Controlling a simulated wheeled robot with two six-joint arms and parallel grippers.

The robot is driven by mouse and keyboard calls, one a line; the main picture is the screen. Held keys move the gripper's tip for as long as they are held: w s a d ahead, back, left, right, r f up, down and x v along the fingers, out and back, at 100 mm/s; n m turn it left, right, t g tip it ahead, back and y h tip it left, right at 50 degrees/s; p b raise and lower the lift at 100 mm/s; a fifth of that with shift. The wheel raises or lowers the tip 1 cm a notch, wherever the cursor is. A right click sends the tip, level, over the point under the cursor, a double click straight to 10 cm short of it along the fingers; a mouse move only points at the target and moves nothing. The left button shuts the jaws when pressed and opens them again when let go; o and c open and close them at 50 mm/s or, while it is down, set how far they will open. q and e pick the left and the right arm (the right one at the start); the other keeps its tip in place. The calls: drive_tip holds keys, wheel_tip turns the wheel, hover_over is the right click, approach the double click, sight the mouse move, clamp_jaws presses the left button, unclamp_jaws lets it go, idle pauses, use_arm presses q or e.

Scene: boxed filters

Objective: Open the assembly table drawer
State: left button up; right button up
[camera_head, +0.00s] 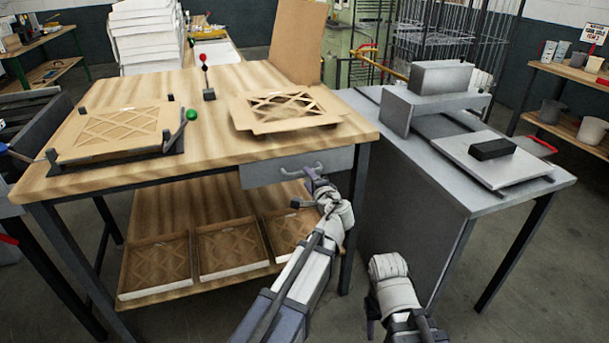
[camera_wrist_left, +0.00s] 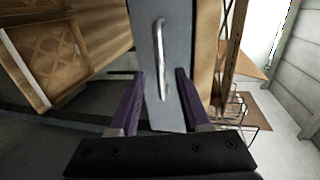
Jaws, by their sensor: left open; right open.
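The assembly table (camera_head: 220,85) has a wooden top and a grey drawer (camera_head: 262,172) under its front edge, toward the right. The drawer front looks closed. Its curved metal handle (camera_head: 303,171) is partly behind my left gripper (camera_head: 306,188). In the left wrist view, the handle (camera_wrist_left: 160,58) runs upright across the grey drawer front (camera_wrist_left: 170,112). The two purple fingers (camera_wrist_left: 158,78) are spread, one on each side of the handle, with visible gaps to it.
A lower shelf holds several framed filters (camera_head: 232,249). Two filter pieces (camera_head: 110,132) (camera_head: 287,108) lie on the tabletop, with a small red-knobbed lever (camera_head: 208,92) between them. A grey metal table (camera_head: 425,165) stands close on the right.

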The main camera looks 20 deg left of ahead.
sight(303, 173)
use_arm(q)
drive_tip(key=b+x, duration=0.1)
drive_tip(key=x, duration=0.4)
drive_tip(key=shift+w+a+f, duration=0.1)
drive_tip(key=shift+w+a, duration=0.15)
drive_tip(key=shift+w, duration=0.05)
clamp_jaws()
idle(1.1)
